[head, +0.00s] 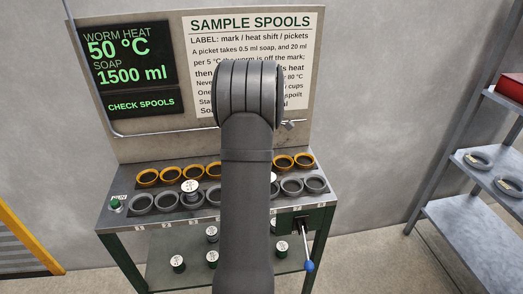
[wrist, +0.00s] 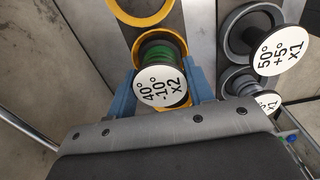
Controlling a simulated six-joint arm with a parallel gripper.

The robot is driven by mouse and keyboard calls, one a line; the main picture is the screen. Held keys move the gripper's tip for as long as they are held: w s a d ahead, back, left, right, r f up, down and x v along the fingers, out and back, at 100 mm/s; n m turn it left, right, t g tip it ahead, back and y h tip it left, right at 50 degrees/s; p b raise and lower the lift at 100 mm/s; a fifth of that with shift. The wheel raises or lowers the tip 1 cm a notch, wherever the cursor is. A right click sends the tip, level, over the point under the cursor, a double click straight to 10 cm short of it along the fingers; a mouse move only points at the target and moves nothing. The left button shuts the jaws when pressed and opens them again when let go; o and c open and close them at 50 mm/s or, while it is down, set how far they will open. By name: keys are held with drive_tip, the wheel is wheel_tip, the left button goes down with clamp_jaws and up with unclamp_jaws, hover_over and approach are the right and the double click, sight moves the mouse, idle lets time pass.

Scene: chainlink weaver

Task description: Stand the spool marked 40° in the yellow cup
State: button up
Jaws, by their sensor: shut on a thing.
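In the head view my arm hides the gripper, the held spool and the middle of the rack. Yellow cups (head: 147,177) line the back row there.
Grey cups (head: 141,203) form the front row; one holds a spool (head: 190,187). In the wrist view a spool marked 50° +5° x1 (wrist: 277,50) stands close right. More spools (head: 177,263) stand on the lower shelf. A blue-knobbed lever (head: 309,266) hangs at the front right.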

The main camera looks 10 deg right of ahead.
drive_tip(key=shift+f, duration=0.4)
drive_tip(key=shift+f, duration=0.25)
idle(0.4)
drive_tip(key=o, duration=1.2)
drive_tip(key=shift+c, duration=0.2)
drive_tip(key=shift+r, duration=4.05)
